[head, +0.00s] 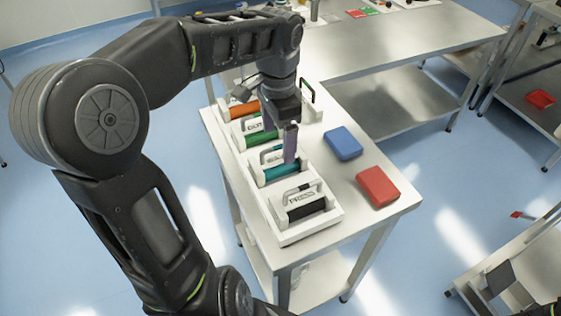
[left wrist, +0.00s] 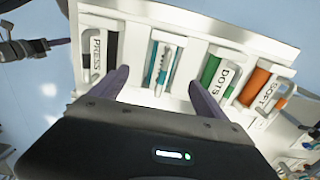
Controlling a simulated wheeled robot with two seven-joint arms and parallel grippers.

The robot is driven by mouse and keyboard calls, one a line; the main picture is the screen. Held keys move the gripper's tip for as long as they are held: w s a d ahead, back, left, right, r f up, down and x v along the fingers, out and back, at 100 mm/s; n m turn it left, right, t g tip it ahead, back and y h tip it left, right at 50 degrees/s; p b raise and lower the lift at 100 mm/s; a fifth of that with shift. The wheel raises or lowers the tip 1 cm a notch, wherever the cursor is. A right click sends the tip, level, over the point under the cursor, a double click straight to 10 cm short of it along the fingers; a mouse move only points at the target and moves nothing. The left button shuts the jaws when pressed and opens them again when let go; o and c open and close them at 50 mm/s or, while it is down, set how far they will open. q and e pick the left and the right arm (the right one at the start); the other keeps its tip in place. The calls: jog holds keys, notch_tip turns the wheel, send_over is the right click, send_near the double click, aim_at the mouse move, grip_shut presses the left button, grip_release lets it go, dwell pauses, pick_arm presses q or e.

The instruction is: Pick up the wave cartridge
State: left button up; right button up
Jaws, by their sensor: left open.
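The cartridge with the teal roller (head: 281,172), which I take for the wave one, sits in the white rack (head: 290,238) between the PRESS and DOTS cartridges. Its label is not readable. In the left wrist view the teal cartridge (left wrist: 152,62) shows a pale handle along its roller. My left gripper (head: 290,143) is just above it, pointing down, and hides part of it. In the left wrist view the gripper (left wrist: 158,80) is open, with one finger to each side of the teal cartridge and nothing held. A dark part at the left edge there looks like my right gripper (left wrist: 40,46).
The black PRESS cartridge (head: 306,207), green DOTS cartridge (head: 262,138) and orange SOFT cartridge (head: 244,109) share the rack closely. A blue block (head: 343,143) and a red block (head: 378,187) lie right of it. The table (head: 350,222) is bare around these blocks.

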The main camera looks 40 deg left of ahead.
aim_at(278, 158)
pick_arm(q)
jog(key=shift+w+f, duration=0.1)
jog(key=shift+f, duration=1.25)
jog(key=shift+a+f+p, duration=0.15)
jog(key=shift+f+p, duration=0.45)
jog(key=shift+f, duration=2)
grip_shut()
